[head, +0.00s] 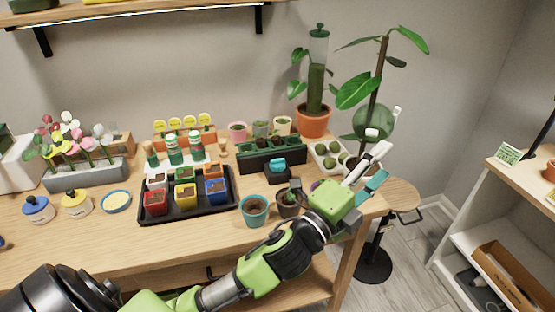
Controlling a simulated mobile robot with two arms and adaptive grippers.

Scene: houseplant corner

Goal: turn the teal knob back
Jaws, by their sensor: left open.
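The teal knob (278,163) sits on a small black box (279,174) on the wooden table, in front of the long dark green planter. My left gripper (383,162) is open, near the table's right end. It is to the right of the knob, well apart from it, with its fingers pointing away to the upper right. I see nothing held between the fingers. The knob is not covered by the arm. My right gripper is not in view.
A teal pot (254,211) and a dark pot (289,204) stand close to my left arm. A black tray (187,217) of coloured pots lies left of the knob. A tall plant in an orange pot (313,123) stands behind.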

